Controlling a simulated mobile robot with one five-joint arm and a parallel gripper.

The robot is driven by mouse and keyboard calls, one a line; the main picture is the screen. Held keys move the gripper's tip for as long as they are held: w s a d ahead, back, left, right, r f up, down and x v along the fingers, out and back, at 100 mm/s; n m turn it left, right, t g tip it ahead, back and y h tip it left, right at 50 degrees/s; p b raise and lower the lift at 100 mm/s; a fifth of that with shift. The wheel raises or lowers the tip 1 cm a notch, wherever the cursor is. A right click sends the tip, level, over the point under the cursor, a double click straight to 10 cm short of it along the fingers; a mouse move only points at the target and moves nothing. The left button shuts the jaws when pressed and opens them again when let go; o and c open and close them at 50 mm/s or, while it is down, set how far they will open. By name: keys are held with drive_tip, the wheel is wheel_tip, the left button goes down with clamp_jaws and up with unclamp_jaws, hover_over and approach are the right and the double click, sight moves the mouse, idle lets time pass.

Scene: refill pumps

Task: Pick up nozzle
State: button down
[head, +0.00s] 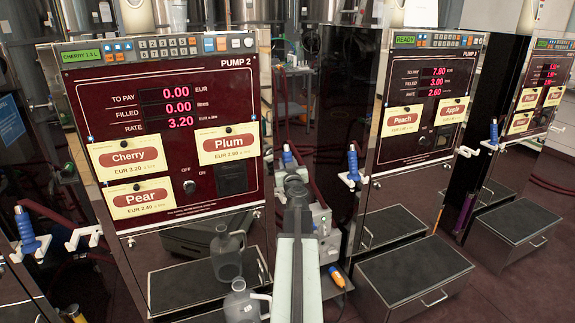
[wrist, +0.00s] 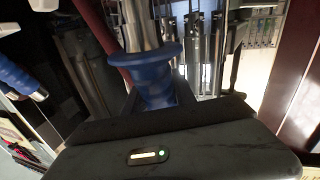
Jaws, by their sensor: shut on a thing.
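A blue-handled nozzle (head: 287,154) with a metal part is in my gripper (head: 290,168), just right of the pump 2 panel in the head view. In the wrist view the nozzle's blue collar (wrist: 152,62) sits between my jaws (wrist: 157,98), with its metal part pointing up. My gripper is shut on it. The jaws and my arm hide part of the handle. Whether the nozzle touches a holder cannot be told. Other blue nozzles hang at the left (head: 28,232), on the ready pump (head: 352,165) and at the far right (head: 494,133).
Pump 2 (head: 225,75) shows 0.00 filled, rate 3.20 and "CHERRY 1.3 L". A clear jug (head: 243,303) stands before it, apparently mirrored in its front. An empty white holder (head: 83,238) is at its left. A drawer box (head: 415,275) stands at the right.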

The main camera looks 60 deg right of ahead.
sight(289, 147)
wheel_tip(289, 147, up, 7)
drive_tip(key=p, duration=0.5)
drive_tip(key=shift+f, duration=0.15)
drive_tip(key=shift+s, duration=0.3)
drive_tip(key=s+d, duration=0.2)
drive_tip(key=s, duration=0.7)
drive_tip(key=s+d, duration=0.3)
drive_tip(key=s, duration=0.6)
drive_tip(key=shift+s, duration=0.25)
drive_tip(key=shift+f, duration=0.1)
